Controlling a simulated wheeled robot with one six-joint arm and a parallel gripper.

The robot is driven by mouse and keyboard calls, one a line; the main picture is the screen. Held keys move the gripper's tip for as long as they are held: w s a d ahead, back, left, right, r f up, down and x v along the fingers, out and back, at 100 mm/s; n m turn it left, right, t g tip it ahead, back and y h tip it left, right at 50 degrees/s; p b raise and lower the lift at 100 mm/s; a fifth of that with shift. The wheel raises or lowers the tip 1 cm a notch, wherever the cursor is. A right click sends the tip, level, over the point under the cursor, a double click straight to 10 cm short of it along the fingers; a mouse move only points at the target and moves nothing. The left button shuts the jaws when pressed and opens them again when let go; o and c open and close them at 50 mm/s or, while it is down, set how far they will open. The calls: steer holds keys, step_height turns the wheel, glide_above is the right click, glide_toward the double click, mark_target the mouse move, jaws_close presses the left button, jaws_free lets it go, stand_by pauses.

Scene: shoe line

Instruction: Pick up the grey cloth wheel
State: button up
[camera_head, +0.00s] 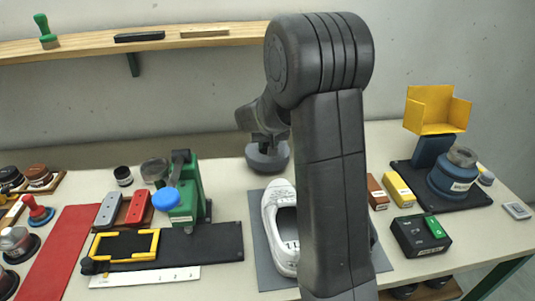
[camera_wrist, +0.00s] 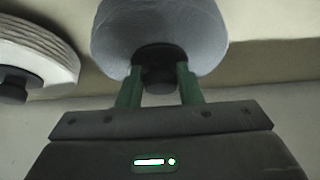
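The grey cloth wheel (camera_wrist: 205,35) shows as a pale blue-grey rounded body at the top of the wrist view. Its dark hub (camera_wrist: 158,72) faces my gripper. The two green fingers of my gripper (camera_wrist: 159,80) lie close on either side of this hub, with no clear gap, and look shut on it. The wheel's far side is out of frame. In the head view, my arm stands across the middle and its end reaches down behind the shoe; I cannot make out the fingers there.
A white layered wheel (camera_wrist: 45,50) with a dark hub lies left of my gripper. A white shoe (camera_head: 281,225) stands on a grey mat beside my arm. A green press (camera_head: 183,190) stands to the left. A blue-based pot (camera_head: 452,180) and a yellow holder (camera_head: 436,108) are right.

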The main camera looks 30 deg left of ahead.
jaws_close()
steer(key=shift+r, duration=0.15)
